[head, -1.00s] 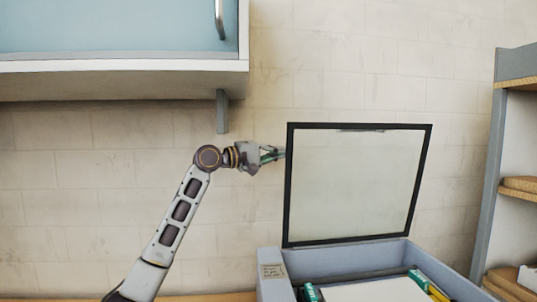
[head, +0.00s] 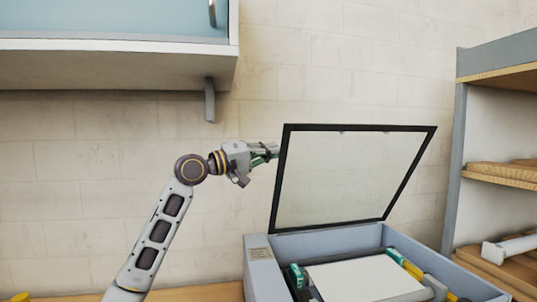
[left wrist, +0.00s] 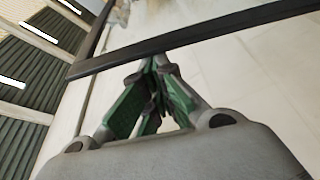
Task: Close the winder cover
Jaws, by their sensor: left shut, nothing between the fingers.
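The winder cover is a clear panel in a black frame (head: 392,128). My right gripper is not in view.
Inside the open body lie a white sheet or roll (head: 365,280) and green and yellow parts (head: 403,263). A blue wall cabinet (head: 110,20) with a bracket (head: 209,100) hangs above my left arm. A wooden shelf unit (head: 500,70) stands at the right.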

